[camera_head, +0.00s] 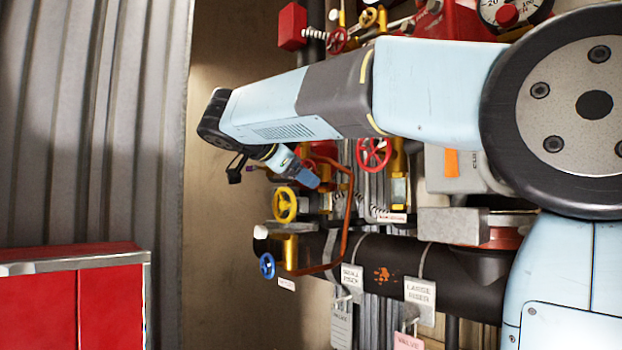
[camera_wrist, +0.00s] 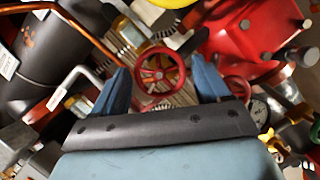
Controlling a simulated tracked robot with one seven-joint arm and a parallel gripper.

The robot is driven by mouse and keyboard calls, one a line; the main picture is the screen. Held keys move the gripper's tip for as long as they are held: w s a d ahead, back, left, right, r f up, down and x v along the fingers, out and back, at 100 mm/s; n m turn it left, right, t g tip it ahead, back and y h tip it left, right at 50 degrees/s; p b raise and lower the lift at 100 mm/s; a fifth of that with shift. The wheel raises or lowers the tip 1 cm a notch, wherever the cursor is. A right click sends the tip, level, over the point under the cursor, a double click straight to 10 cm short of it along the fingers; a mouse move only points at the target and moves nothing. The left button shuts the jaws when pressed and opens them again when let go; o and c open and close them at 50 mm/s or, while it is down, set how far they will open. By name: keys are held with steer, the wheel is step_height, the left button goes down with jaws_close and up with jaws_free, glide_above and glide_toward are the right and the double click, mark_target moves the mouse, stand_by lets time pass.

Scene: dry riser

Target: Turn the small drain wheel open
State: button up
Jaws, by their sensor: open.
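Several hand wheels show in the head view, and no readable label tells which one is the drain wheel. The smallest is a blue wheel (camera_head: 267,266) at lower left, on a brass valve beside a copper pipe. A yellow wheel (camera_head: 285,205) is above it, and a red wheel (camera_head: 374,155) is to the upper right. My gripper (camera_head: 309,178) is open and empty, above and right of the yellow wheel. In the wrist view a red spoked wheel (camera_wrist: 160,69) appears between my open fingers (camera_wrist: 160,64); I see no contact. The blue wheel is not visible there.
A curved copper pipe (camera_head: 347,215) runs close by my gripper. A black pipe (camera_head: 390,268) with hanging tags crosses below. A red cabinet (camera_head: 80,300) stands at lower left. The brown wall (camera_head: 225,220) left of the valves is clear.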

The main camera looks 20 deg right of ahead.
steer(key=shift+x, duration=2.2)
steer(key=shift+c, duration=0.3)
steer(key=c, duration=0.6)
